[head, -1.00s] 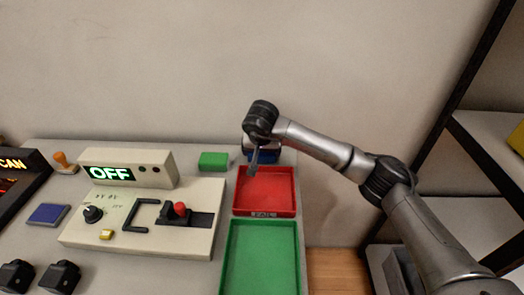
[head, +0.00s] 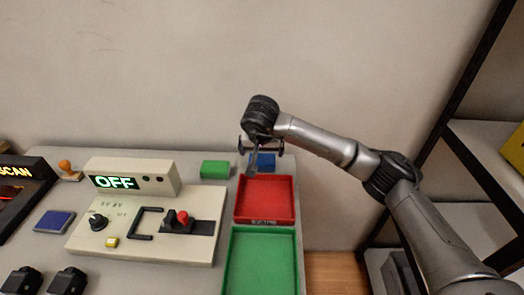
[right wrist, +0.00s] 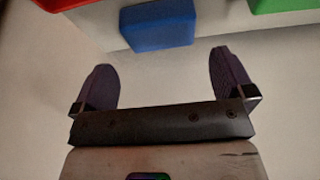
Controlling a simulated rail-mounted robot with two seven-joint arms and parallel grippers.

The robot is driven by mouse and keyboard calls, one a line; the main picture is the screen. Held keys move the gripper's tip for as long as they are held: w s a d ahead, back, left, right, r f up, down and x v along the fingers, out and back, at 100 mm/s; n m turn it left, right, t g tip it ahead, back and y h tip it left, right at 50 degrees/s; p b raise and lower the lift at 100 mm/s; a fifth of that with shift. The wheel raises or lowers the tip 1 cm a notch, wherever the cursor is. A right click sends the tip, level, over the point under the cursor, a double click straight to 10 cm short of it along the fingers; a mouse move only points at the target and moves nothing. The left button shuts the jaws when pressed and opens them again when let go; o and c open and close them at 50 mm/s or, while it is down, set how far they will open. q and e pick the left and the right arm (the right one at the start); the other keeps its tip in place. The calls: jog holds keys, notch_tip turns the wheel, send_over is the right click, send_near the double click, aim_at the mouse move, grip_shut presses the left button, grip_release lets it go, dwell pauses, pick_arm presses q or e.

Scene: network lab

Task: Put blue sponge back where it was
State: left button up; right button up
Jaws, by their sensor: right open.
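The blue sponge (head: 268,161) rests at the far right corner of the table, just behind the red tray (head: 264,199). The wrist and a finger partly hide it in the head view. In the right wrist view the sponge (right wrist: 158,25) lies beyond the fingertips, clear of both. My right gripper (head: 261,150) is open and empty, above and close to the sponge; its two spread fingers also show in the right wrist view (right wrist: 163,80). My left gripper is not in view.
A green block (head: 215,169) lies left of the sponge. A green tray (head: 228,265) is in front of the red one. A beige control box (head: 130,176) reading OFF stands left. A dark blue pad (head: 55,221) lies farther left. A shelf rack (head: 480,170) stands right.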

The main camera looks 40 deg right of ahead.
jog(key=p+v, duration=0.1)
jog(key=v, duration=0.4)
jog(key=shift+s+a+r+p, duration=0.1)
jog(key=shift+s+r+p, duration=0.05)
jog(key=shift+r+p, duration=0.25)
